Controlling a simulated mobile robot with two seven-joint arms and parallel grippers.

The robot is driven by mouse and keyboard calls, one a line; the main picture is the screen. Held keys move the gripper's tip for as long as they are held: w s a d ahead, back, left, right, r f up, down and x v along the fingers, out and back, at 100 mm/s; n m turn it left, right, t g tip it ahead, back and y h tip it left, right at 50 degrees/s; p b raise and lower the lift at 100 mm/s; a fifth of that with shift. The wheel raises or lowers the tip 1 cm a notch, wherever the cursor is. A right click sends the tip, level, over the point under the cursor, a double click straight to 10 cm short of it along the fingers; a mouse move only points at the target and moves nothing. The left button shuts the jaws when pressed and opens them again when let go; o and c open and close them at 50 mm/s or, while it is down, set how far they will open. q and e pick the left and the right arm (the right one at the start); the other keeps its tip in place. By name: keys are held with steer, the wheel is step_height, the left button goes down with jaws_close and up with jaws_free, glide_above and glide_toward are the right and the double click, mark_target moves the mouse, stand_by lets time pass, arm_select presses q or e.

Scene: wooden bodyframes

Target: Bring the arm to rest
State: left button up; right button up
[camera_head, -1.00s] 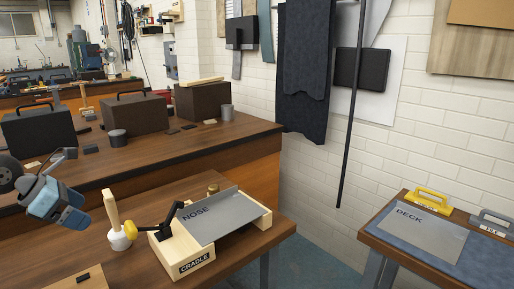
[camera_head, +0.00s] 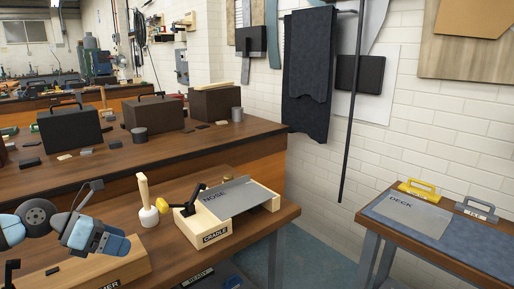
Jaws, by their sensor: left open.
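The gripper is open and appears empty. My right gripper is out of view.
A wooden block (camera_head: 120,266) lies below my gripper. Dark cases (camera_head: 70,130) stand on the bench behind. A right-hand table (camera_head: 440,247) holds a sheet marked DECK (camera_head: 412,214) and yellow (camera_head: 420,187) and grey handled tools.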

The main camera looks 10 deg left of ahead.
arm_select(q)
steer(key=s+d+f+n+t+h, duration=0.2)
steer(key=d+f+n+t, duration=0.15)
steer(key=d+n, duration=0.35)
steer(key=s+d+f+n+t+h, duration=0.2)
steer(key=d+f+n+t+h, duration=0.1)
steer(key=d+f+n, duration=0.3)
steer(key=s+d+f+n+y, duration=0.45)
steer(key=s+f+n, duration=0.3)
steer(key=n, duration=0.55)
steer(key=s+d+f+n+y, duration=0.4)
steer(key=s+f+n+y, duration=0.2)
steer(key=f+n, duration=0.5)
step_height(320, 180, up, 18)
steer(key=s+a+n+g+p, duration=0.1)
steer(key=s+a+n+p, duration=0.1)
steer(key=p, duration=2.3)
steer(key=shift+s+y+p, duration=0.25)
steer(key=shift+y+p, duration=0.1)
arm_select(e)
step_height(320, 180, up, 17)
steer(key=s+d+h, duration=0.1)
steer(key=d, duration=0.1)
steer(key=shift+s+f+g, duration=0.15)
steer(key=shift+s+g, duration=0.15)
arm_select(q)
steer(key=shift+g, duration=0.25)
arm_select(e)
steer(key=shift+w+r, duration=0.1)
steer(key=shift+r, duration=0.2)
